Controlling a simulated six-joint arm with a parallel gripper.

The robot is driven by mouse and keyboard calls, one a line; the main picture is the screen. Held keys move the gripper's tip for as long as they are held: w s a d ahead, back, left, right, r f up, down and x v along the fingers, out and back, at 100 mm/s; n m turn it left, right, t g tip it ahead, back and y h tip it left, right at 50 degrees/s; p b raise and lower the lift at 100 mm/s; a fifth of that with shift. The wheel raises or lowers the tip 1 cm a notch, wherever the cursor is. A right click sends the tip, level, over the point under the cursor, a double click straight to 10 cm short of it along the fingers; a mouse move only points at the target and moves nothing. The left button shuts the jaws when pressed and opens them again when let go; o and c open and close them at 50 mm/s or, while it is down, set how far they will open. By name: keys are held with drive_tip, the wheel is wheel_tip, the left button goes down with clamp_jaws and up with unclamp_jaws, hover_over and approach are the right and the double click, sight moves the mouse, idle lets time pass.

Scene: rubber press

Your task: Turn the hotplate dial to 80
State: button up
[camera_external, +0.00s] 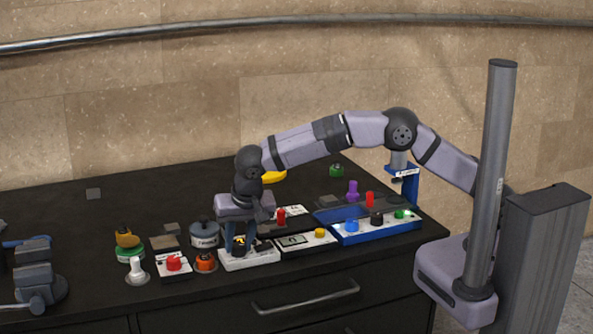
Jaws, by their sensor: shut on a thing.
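My gripper (239,243) points straight down over a white control box (262,259) near the table's front edge. Its blue fingers are shut on a small dark and yellow dial (240,241) on top of that box, which I take to be the hotplate dial. The fingers hide much of the dial. Its scale and pointer are too small to read, so I cannot tell its setting.
Left of my gripper stand a dark pot (204,233), an orange knob (205,261) and a red button box (174,264). To the right are a box with a display (293,240) and a blue-framed button panel (376,230). The table's back left is mostly clear.

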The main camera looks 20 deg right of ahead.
drive_tip(key=o, duration=1.1)
drive_tip(key=shift+c, duration=0.2)
drive_tip(key=shift+r, duration=0.1)
drive_tip(key=b+v, duration=0.1)
drive_tip(key=v, duration=0.6)
drive_tip(key=shift+b, duration=0.3)
drive_tip(key=shift+r, duration=0.15)
